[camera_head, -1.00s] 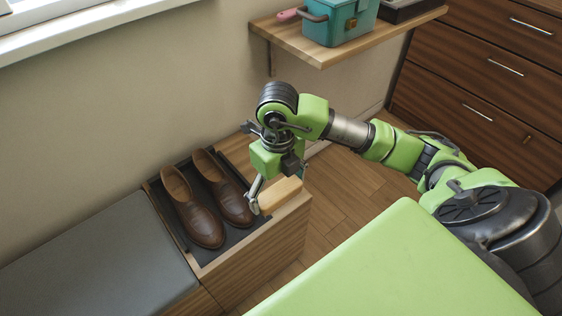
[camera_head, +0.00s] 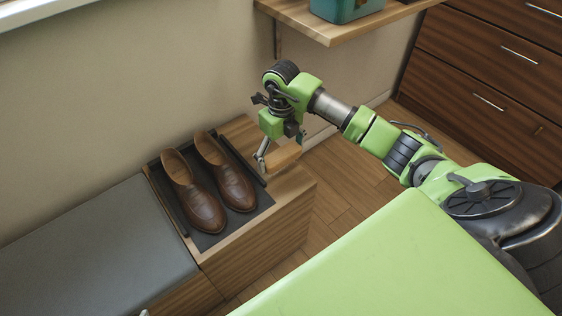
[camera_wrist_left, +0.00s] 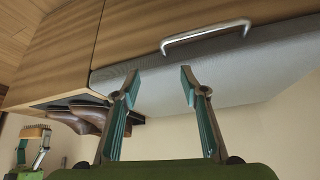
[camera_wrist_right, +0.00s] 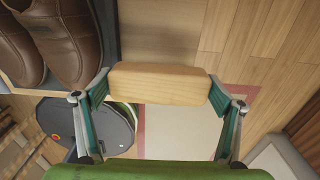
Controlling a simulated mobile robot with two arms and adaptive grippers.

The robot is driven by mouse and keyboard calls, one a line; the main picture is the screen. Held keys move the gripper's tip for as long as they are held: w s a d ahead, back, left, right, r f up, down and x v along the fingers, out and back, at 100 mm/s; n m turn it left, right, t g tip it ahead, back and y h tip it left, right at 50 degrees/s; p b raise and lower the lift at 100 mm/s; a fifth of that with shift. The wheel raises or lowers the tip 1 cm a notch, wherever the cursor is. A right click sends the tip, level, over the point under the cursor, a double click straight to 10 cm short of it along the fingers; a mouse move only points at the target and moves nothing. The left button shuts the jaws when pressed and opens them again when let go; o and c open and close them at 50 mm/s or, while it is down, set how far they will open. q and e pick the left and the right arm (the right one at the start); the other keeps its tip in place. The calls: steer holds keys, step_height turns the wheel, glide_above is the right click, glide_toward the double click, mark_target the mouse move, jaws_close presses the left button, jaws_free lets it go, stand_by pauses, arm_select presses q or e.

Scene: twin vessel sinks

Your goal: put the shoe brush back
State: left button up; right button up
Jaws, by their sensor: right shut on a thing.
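The shoe brush, a pale wooden block (camera_head: 283,157), is held by my right gripper (camera_head: 277,158) near the far right end of the wooden bench. In the right wrist view the brush (camera_wrist_right: 160,84) lies crosswise between the two fingertips of that gripper (camera_wrist_right: 160,90). My left gripper (camera_wrist_left: 159,85) is open and empty, in front of a drawer with a metal handle.
Brown shoes (camera_head: 232,185) stand on a dark tray (camera_head: 207,240) in the bench top. A grey cushion (camera_head: 95,250) lies left of it. A wall shelf (camera_head: 345,32) carries a teal box (camera_head: 340,8), cut off by the picture's top. Drawers (camera_head: 480,80) stand at the right.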

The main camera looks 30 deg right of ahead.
mark_target(281, 161)
arm_select(q)
steer(key=w+r+t, duration=0.1)
steer(key=w, duration=0.1)
steer(key=w+d+r+t+b, duration=0.1)
steer(key=w+d+r+t, duration=0.1)
steer(key=w, duration=0.1)
steer(key=shift+w+r+h, duration=0.2)
steer(key=shift+w+h, duration=0.15)
steer(key=shift+h, duration=0.05)
arm_select(e)
steer(key=f, duration=0.3)
steer(key=shift+w+d+f, duration=0.15)
steer(key=shift+w+f, duration=0.1)
arm_select(q)
steer(key=shift+w+d+r, duration=0.1)
steer(key=shift+w+r, duration=0.15)
steer(key=shift+r, duration=0.05)
steer(key=shift+w+t, duration=0.15)
steer(key=shift+t, duration=0.15)
arm_select(e)
steer(key=shift+f, duration=0.15)
arm_select(q)
steer(key=shift+w+r, duration=0.15)
steer(key=shift+r, duration=0.05)
arm_select(e)
steer(key=o, duration=1)
